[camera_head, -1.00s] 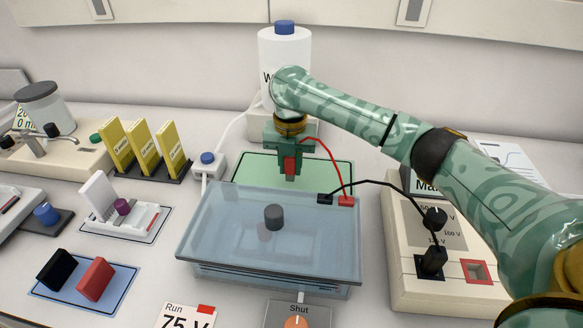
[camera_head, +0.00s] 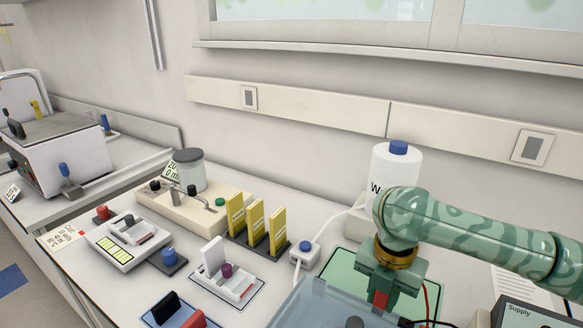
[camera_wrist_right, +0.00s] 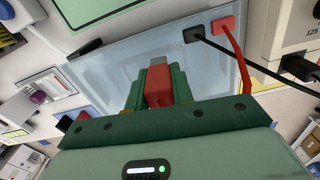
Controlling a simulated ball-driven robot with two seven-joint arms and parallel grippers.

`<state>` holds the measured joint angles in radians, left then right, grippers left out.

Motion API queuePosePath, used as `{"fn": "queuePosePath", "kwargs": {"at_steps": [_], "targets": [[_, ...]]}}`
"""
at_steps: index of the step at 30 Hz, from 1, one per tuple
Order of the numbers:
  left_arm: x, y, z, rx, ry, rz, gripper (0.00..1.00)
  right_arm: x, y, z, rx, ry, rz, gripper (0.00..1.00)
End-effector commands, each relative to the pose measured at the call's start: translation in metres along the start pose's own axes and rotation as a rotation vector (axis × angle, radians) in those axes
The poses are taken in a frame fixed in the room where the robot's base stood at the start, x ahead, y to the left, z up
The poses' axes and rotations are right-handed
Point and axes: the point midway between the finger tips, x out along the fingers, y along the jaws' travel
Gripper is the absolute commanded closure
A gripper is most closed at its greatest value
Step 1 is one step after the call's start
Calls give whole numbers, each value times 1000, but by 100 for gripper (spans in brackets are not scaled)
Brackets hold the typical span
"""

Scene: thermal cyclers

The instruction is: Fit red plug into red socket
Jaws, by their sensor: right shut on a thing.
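My right gripper (camera_head: 381,296) is shut on the red plug (camera_head: 380,300), which hangs between its fingers above the green mat (camera_head: 345,262) behind the blue-tinted tank (camera_head: 305,302). The right wrist view also shows the red plug (camera_wrist_right: 157,90) between the green fingers (camera_wrist_right: 157,82), over the tank lid. A red lead (camera_wrist_right: 232,58) runs from the red lid terminal (camera_wrist_right: 222,28) towards the gripper. The power supply (camera_head: 535,312) is cut off at the lower right; its red socket is out of sight. My left gripper is not in view.
A white bottle with a blue cap (camera_head: 397,180) stands behind the gripper. Yellow boxes (camera_head: 256,230) and a small white box with a blue knob (camera_head: 305,252) stand to the left.

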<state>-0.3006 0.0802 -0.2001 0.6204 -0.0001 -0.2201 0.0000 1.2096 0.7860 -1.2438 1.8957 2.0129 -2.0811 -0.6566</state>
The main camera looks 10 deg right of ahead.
Motion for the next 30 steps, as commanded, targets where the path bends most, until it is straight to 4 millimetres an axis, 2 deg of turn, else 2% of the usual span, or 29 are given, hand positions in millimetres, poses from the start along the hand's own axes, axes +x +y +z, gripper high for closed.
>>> {"fn": "queuePosePath", "kwargs": {"at_steps": [5,21,25,30], "targets": [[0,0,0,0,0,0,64,-4,-5,-8,345,-3,5,100],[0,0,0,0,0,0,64,-16,-36,-45,1918,1,6,100],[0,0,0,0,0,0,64,-17,-42,-51,2183,1,3,100],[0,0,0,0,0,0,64,-18,-46,-56,2371,1,-1,100]]}}
